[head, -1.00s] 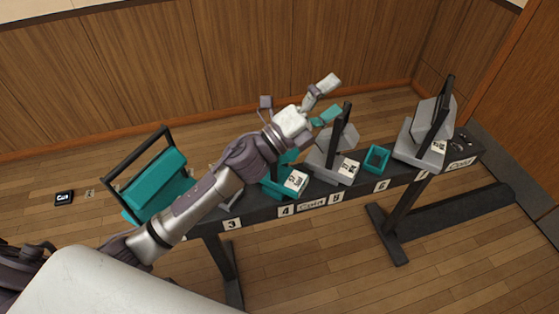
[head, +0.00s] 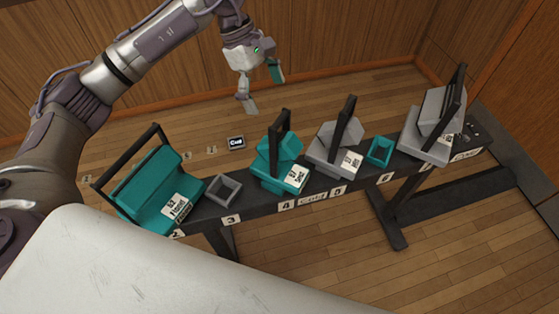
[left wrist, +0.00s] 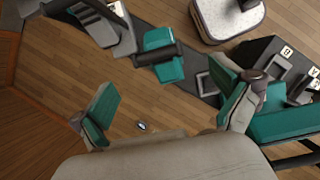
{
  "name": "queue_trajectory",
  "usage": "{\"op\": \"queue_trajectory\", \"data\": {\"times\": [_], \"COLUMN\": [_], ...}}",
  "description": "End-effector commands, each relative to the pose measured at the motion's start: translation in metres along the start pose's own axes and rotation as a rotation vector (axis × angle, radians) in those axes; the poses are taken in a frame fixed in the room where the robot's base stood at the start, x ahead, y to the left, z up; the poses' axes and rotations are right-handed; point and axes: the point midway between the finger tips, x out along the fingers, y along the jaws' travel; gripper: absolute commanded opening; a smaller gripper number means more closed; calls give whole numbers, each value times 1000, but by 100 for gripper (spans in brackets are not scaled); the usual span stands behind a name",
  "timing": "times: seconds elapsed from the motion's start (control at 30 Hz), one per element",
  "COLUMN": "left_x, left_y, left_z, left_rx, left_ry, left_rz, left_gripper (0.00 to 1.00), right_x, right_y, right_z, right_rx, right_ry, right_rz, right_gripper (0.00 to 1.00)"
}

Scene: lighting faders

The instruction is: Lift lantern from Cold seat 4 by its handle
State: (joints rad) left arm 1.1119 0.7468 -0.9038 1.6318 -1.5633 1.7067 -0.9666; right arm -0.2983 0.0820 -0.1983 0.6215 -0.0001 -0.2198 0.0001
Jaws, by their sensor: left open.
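The lantern at seat 4 is a teal stepped block (head: 277,158) with a dark upright handle (head: 281,122) and a white label on its front. It stands on the dark rail above the number 4. In the left wrist view the teal lantern (left wrist: 168,70) shows from above, its dark handle crossing it. My left gripper (head: 261,88) is open and empty, above and behind the lantern, apart from it. In the left wrist view its two teal-padded fingers (left wrist: 168,108) are wide apart with floor between them. My right gripper is not in view.
A large teal lantern (head: 152,190) stands left on the rail, beside an empty grey seat (head: 224,190). Right of seat 4 are a grey lantern (head: 333,150), an empty teal seat (head: 380,150) and a larger grey lantern (head: 425,135). The wooden wall (head: 340,45) is behind.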

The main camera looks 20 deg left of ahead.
Motion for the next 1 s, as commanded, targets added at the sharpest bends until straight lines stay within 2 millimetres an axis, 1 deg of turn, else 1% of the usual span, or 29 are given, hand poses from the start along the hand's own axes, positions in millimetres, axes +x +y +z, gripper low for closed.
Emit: {"op": "queue_trajectory", "data": {"times": [0.03, 0.1, 0.2, 0.3, 0.47, 0.57, 0.67, 0.7, 0.8, 0.9, 1.0], "left_x": [10, 24, 41, 53, 62, 73, 89, 96, 107, 111, 112], "left_y": [-1, -1, 0, 0, 1, 1, 3, 3, 4, 4, 4], "left_z": [2, 2, 2, 2, 2, 1, 1, 0, 0, -1, -2], "left_rx": [0, 0, -1, 0, -1, -2, -3, -1, -1, -1, 0], "left_ry": [-2, -3, -3, -5, -5, -5, -6, -6, -6, -5, -4], "left_rz": [-5, -4, -3, -1, -1, -4, -3, -3, -1, 0, 1], "left_gripper": [100, 100, 100, 100, 100, 100, 100, 100, 100, 100, 100], "right_x": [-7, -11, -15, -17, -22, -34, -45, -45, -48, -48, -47], "right_y": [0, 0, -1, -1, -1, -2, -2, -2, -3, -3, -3], "right_z": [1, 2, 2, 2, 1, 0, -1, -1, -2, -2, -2], "right_rx": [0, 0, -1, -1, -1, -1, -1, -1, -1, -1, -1], "right_ry": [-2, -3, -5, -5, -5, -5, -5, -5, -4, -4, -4], "right_rz": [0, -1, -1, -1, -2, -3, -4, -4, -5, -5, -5], "right_gripper": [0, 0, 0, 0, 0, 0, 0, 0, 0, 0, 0]}}
